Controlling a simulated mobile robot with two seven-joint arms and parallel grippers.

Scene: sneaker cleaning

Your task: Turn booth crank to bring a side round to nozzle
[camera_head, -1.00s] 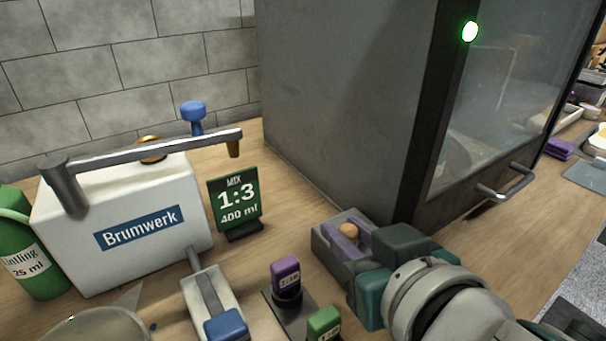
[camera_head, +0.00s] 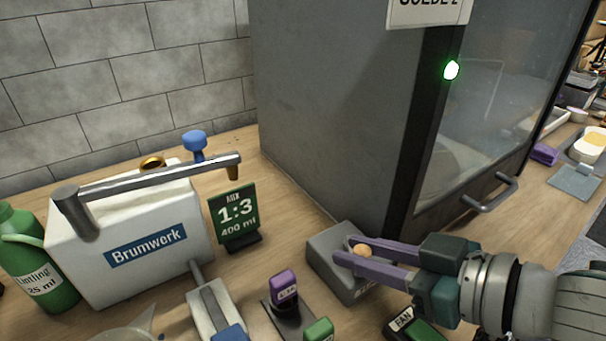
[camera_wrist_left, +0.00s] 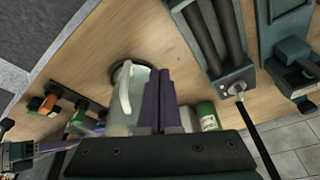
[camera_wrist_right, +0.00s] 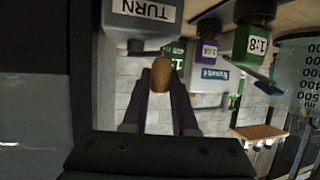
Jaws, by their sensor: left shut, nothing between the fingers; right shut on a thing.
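The crank box (camera_head: 328,236) is a small grey block in front of the booth's near corner, with a tan wooden knob (camera_head: 362,250) on top. My right gripper (camera_head: 352,248) reaches in from the right. Its purple fingers are shut on the knob, one on each side. The right wrist view shows the brown knob (camera_wrist_right: 161,75) between the fingers and a "TURN" label (camera_wrist_right: 151,10) on the box. The booth (camera_head: 325,110) is dark grey with a glass door; its inside is dim and no nozzle can be made out. My left gripper (camera_wrist_left: 160,82) is shut and empty above the counter.
Purple (camera_head: 283,284) and green (camera_head: 318,330) knobs stand left of the crank box. The booth door handle (camera_head: 490,197) juts out.

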